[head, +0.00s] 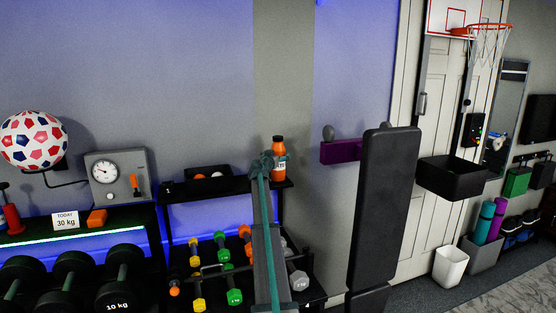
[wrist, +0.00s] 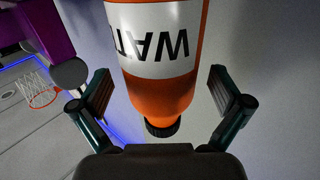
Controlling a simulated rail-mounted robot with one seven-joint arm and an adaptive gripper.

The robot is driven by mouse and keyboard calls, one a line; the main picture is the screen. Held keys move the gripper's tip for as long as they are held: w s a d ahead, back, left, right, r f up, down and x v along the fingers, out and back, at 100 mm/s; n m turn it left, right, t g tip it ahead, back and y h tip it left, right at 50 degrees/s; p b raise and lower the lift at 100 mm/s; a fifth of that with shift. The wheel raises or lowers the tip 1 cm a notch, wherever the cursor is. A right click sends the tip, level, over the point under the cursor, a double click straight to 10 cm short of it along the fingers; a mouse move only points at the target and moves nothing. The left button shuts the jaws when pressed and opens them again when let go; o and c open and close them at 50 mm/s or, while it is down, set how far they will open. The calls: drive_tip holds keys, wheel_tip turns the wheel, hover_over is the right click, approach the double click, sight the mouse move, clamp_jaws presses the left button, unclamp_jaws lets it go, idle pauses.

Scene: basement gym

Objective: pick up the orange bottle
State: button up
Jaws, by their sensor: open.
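The orange bottle (head: 279,150) has a dark cap and a white label, and stands upright on the right end of the black shelf (head: 229,187). In the wrist view the bottle (wrist: 165,95) appears upside down, large and close, with part of the word on its label readable. My gripper (wrist: 165,93) is open, with one finger on each side of the bottle and a visible gap on both sides. In the head view my gripper (head: 263,162) is just left of the bottle and partly overlaps its lower part. The far end of the bottle is cut off in the wrist view.
A black tray (head: 207,187) with small balls sits on the same shelf, left of the bottle. A purple wall shelf (head: 341,151) is to the right; it also shows in the wrist view (wrist: 50,30). Colored dumbbells (head: 222,253) lie on the rack below.

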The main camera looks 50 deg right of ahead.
drive_tip(key=shift+w+d, duration=0.15)
drive_tip(key=shift+d, duration=0.15)
drive_tip(key=c, duration=1.3)
